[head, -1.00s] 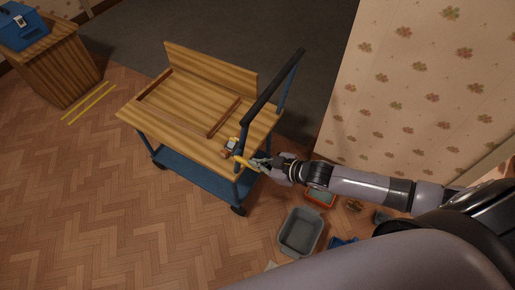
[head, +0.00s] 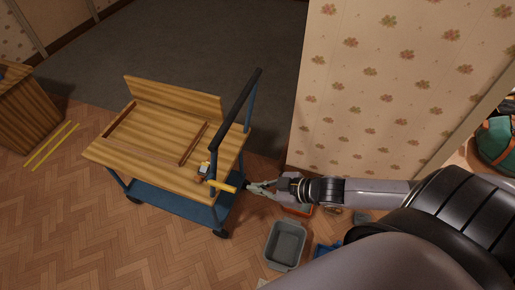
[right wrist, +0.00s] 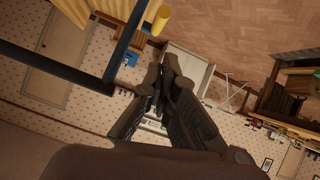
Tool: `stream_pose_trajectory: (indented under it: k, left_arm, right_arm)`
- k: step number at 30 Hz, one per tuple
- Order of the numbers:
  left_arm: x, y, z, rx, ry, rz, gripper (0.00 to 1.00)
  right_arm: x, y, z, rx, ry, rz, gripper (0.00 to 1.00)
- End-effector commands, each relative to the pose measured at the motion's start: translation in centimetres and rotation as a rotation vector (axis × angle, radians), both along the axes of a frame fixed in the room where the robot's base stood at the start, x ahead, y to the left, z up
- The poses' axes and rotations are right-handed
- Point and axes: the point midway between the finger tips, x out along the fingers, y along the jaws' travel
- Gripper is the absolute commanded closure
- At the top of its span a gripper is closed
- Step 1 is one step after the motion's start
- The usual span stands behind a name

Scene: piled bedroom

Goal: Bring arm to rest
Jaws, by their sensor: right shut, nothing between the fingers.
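My right arm reaches in from the right in the head view, stretched out toward the cart. Its gripper (head: 254,187) is shut and empty, just right of the end of a yellow-handled tool (head: 222,186). The tool lies on the wooden cart (head: 150,155), its handle sticking out past the right edge. The right wrist view shows the shut fingers (right wrist: 160,72) with nothing between them. A yellow cylindrical end (right wrist: 158,18) shows beyond the fingertips, apart from them. My left gripper is not in view.
The cart's dark push bar (head: 236,108) rises close to the gripper. A grey bin (head: 285,245) and an orange-red tray (head: 298,209) are on the floor below my arm. A papered wall (head: 395,90) stands behind the arm. Parquet at the lower left is clear.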

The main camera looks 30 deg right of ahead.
Motion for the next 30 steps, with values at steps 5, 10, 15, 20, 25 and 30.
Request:
stream_pose_trajectory:
  k: [5, 10, 15, 20, 25, 30]
  left_arm:
    - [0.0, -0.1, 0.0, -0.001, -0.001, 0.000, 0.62]
    - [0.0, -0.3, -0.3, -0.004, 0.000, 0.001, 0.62]
    - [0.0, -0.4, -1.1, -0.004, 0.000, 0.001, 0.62]
    - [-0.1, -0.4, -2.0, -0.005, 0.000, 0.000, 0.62]
    - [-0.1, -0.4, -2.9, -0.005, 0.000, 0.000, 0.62]
    - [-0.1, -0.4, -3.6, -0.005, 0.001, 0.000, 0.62]
  right_arm:
    - [-0.3, -0.1, 0.1, 0.000, 0.000, 0.001, 1.00]
    - [0.2, -1.1, -1.5, -0.012, 0.008, -0.033, 1.00]
    - [0.9, -5.9, -9.4, -0.079, 0.066, -0.191, 1.00]
    - [-2.2, -10.4, -20.4, -0.159, 0.204, -0.371, 1.00]
    - [-9.7, -11.2, -31.0, -0.220, 0.405, -0.502, 1.00]
    - [-19.3, -8.1, -39.0, -0.253, 0.624, -0.563, 1.00]
